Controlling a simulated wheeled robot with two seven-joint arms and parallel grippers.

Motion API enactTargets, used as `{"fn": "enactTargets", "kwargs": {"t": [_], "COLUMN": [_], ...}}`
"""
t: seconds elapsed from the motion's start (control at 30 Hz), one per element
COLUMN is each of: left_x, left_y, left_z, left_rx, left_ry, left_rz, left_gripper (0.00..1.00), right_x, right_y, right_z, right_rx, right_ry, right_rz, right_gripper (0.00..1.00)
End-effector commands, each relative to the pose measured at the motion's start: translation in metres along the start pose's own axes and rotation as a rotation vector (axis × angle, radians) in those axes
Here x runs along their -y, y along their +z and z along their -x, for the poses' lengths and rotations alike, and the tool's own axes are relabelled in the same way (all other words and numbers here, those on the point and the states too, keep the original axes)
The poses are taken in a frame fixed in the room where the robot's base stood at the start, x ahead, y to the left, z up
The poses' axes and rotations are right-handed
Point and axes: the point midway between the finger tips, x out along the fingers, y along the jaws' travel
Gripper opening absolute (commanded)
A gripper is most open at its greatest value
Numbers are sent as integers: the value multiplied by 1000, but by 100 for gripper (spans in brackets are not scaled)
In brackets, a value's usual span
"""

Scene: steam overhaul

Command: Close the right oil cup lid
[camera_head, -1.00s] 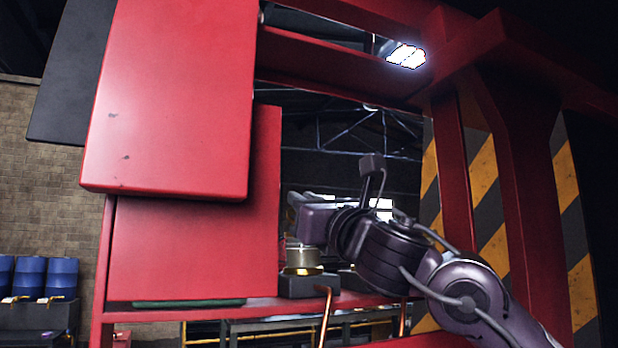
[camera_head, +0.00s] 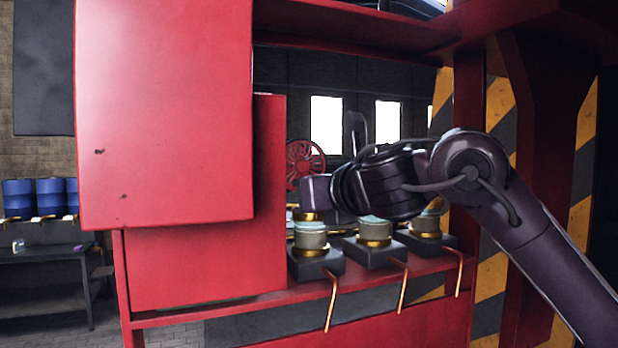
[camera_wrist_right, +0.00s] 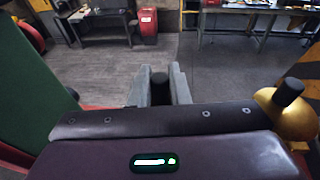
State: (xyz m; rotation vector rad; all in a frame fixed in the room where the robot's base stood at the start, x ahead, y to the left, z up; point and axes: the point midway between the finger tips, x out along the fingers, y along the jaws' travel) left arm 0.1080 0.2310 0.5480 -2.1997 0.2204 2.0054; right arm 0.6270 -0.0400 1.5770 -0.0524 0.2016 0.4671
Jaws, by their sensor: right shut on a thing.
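Several oil cups stand on dark blocks along a red shelf in the head view: the left cup (camera_head: 310,239), the middle cup (camera_head: 374,230) and the right cup (camera_head: 426,223). My right arm passes in front of and above them, hiding parts of the lids. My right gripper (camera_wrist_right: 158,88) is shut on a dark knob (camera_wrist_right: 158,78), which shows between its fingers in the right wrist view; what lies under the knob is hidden. A brass dome lid with a black knob (camera_wrist_right: 292,112) is to the right of the gripper there. My left gripper is not in view.
A large red panel (camera_head: 165,110) fills the left of the head view. A red post (camera_head: 540,180) stands at the right. Copper pipes (camera_head: 403,285) hang before the shelf (camera_head: 365,290). A red handwheel (camera_head: 305,160) is behind. Blue drums (camera_head: 38,197) stand far left.

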Motion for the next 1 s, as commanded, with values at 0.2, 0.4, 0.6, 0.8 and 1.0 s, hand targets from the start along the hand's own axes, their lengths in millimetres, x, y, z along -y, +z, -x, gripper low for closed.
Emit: {"fn": "enactTargets", "kwargs": {"t": [0.2,0.4,0.6,0.8,1.0], "left_x": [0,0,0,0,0], "left_y": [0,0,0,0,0], "left_z": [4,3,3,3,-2], "left_rx": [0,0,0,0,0], "left_ry": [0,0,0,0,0], "left_rz": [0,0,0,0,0], "left_gripper": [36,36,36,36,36], "right_x": [0,0,0,0,0], "right_y": [2,1,1,0,-1], "right_z": [0,0,0,0,6], "right_rx": [-10,-10,-10,-12,-9], "right_ry": [-1,0,0,0,0], "right_rz": [-4,-4,-4,-3,-3], "right_gripper": [0,0,32,36,36]}}
